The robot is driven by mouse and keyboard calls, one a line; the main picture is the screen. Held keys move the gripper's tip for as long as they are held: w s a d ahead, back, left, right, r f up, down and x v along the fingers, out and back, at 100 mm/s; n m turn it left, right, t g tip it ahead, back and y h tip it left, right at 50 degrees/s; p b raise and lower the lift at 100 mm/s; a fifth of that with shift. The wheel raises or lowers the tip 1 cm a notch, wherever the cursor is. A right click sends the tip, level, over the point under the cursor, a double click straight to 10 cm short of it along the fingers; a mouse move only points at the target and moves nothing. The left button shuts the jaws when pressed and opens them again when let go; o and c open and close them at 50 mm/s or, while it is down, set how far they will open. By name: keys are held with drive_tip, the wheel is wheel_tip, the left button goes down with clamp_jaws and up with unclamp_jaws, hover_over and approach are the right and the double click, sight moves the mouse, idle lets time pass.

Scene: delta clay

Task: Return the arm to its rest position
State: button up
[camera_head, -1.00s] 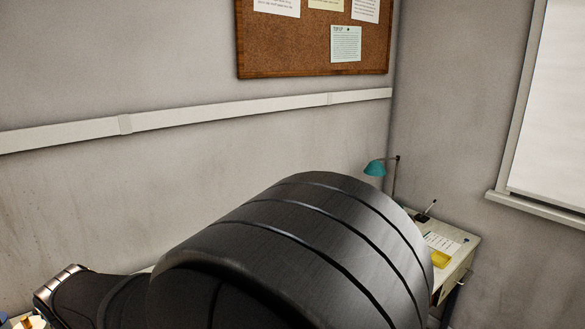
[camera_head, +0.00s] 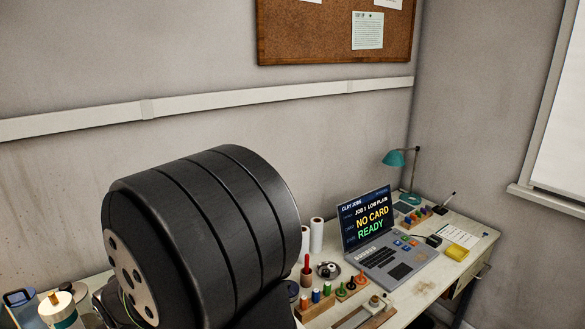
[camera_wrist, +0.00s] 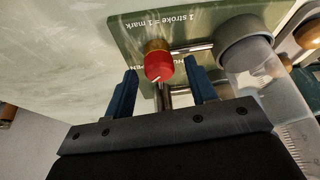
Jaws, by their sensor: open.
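My gripper (camera_wrist: 160,70) shows in the wrist view, with two blue fingers spread apart and nothing clamped between them. A red knob (camera_wrist: 158,66) on a brass stem lies between and just beyond the fingertips in the picture; I cannot tell how far off it is, and I see no clear contact. In the head view a large black link of my own arm fills the lower left and hides part of the desk. My gripper is not visible in that view.
A green panel (camera_wrist: 190,22) reading "1 stroke = 1 mark" and a clear graduated cylinder (camera_wrist: 262,80) are close to the gripper. The desk (camera_head: 425,290) holds a laptop (camera_head: 385,250) reading "NO CARD READY", several coloured pegs, white rolls (camera_head: 316,236) and a teal lamp (camera_head: 394,158).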

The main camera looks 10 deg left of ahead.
drive_tip(key=shift+w+n+g+y, duration=0.15)
drive_tip(key=shift+n+g, duration=0.4)
drive_tip(key=shift+n, duration=0.95)
drive_tip(key=shift+w+n+g+y, duration=0.1)
drive_tip(key=shift+n+g+y, duration=0.3)
drive_tip(key=shift+n, duration=1.1)
drive_tip(key=shift+w+n+g+h, duration=0.15)
drive_tip(key=shift+n+g, duration=0.55)
drive_tip(key=shift+n, duration=0.85)
drive_tip(key=shift+s+n+g+h, duration=0.1)
drive_tip(key=shift+n+g, duration=0.55)
drive_tip(key=shift+n, duration=0.9)
drive_tip(key=shift+o, duration=0.4)
